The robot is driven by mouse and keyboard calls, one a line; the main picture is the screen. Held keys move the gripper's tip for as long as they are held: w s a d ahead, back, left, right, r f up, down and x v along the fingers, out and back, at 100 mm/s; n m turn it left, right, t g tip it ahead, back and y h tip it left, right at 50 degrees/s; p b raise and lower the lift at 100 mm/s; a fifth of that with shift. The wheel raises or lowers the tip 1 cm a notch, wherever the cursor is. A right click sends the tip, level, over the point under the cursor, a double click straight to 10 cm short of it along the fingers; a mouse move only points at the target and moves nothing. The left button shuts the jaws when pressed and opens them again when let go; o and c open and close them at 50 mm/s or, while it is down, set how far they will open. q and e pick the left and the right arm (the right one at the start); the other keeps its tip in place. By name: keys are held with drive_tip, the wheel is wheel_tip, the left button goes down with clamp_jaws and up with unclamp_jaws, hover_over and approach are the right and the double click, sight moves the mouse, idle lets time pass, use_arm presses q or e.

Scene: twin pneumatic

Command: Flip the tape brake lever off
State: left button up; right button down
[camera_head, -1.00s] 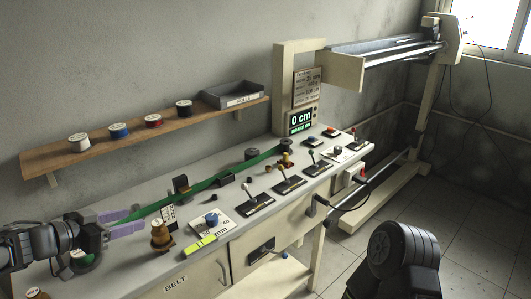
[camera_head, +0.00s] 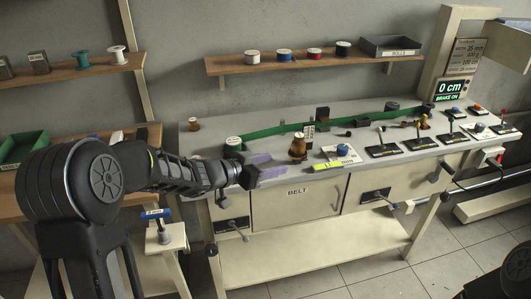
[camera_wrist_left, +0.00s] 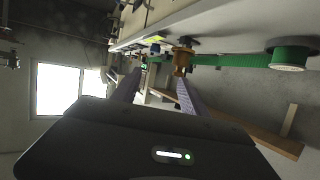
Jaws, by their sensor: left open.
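The display (camera_head: 449,91) reads "0 cm" and "BRAKE ON". My left gripper (camera_head: 268,169) is open and empty at the bench's front left edge, well left of the levers. Its two purple fingers also show in the left wrist view (camera_wrist_left: 158,92). My right gripper is out of view.
A green tape (camera_head: 280,129) runs along the bench from the left spool (camera_head: 233,142). A blue-handled clamp (camera_head: 156,215) stands on the left. Floor before the bench is clear.

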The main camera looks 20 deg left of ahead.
use_arm(q)
drive_tip(key=s+d+f+n+g+y, duration=0.25)
drive_tip(key=s+f, duration=0.25)
drive_tip(key=f, duration=0.6)
drive_tip(key=s+d+f+n+g+y, duration=0.1)
drive_tip(key=s+d+f+n, duration=0.3)
drive_tip(key=f, duration=0.6)
drive_tip(key=s+d+f+g, duration=0.2)
drive_tip(key=s+f, duration=0.3)
drive_tip(key=s, duration=0.4)
drive_tip(key=s+d+f+n+g, duration=0.1)
drive_tip(key=s+d+f+g, duration=0.1)
drive_tip(key=s+f, duration=0.3)
drive_tip(key=s+d+f+g, duration=0.3)
drive_tip(key=s+f+g, duration=0.1)
drive_tip(key=s, duration=0.9)
drive_tip(key=shift+s+f+n, duration=0.35)
drive_tip(key=shift+s+f, duration=0.05)
drive_tip(key=shift+f, duration=0.2)
drive_tip(key=shift+h, duration=0.25)
